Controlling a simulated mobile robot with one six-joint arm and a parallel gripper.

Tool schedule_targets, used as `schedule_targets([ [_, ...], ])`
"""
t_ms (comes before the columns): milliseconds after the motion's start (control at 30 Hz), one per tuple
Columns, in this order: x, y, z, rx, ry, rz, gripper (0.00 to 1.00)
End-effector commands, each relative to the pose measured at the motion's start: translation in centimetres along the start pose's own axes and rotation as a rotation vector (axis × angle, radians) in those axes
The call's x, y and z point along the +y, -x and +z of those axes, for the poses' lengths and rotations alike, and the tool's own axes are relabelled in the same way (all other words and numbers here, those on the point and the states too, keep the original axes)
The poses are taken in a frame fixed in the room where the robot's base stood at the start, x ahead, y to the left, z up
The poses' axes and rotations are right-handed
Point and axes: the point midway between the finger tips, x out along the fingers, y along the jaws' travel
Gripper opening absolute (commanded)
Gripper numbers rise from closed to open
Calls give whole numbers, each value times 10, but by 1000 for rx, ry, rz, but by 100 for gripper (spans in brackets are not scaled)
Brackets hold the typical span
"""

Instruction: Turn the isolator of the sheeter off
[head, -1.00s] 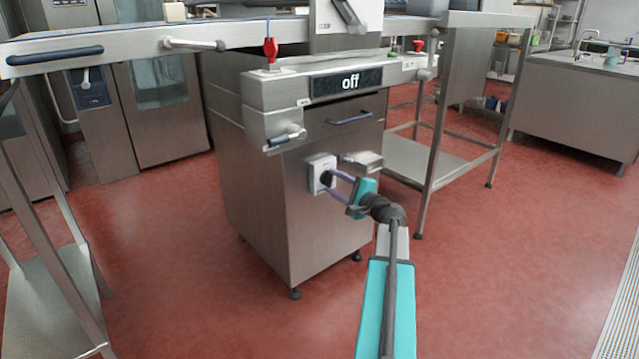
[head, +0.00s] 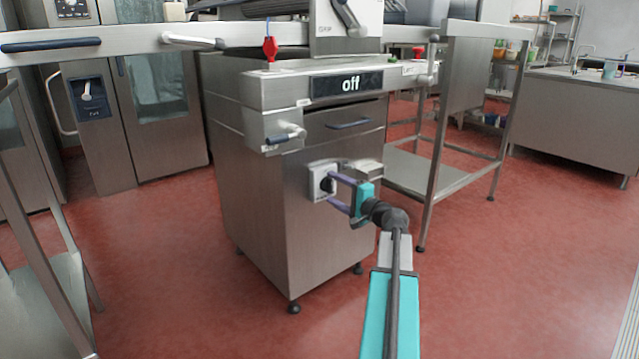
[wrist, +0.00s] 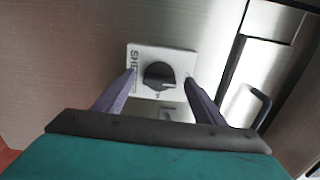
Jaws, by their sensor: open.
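In the wrist view the isolator knob (wrist: 158,76) sits between my fingers, on a plate with letters beginning "SHE". My gripper (head: 334,189) is open in front of the plate. In the wrist view my gripper (wrist: 160,80) has one finger on each side of the knob, apart from it. I cannot tell the exact finger depth.
A steel box (head: 362,170) juts from the cabinet close to the right of the isolator. A drawer handle (head: 349,124) and a lever (head: 286,134) stick out above. A steel side table (head: 440,170) stands at the right. The red floor in front is clear.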

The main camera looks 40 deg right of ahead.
Motion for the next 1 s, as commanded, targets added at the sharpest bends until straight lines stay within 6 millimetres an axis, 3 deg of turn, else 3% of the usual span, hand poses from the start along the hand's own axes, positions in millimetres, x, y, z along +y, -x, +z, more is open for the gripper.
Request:
schedule_targets([
  [1000,0,70,0,0,-1,0,64],
])
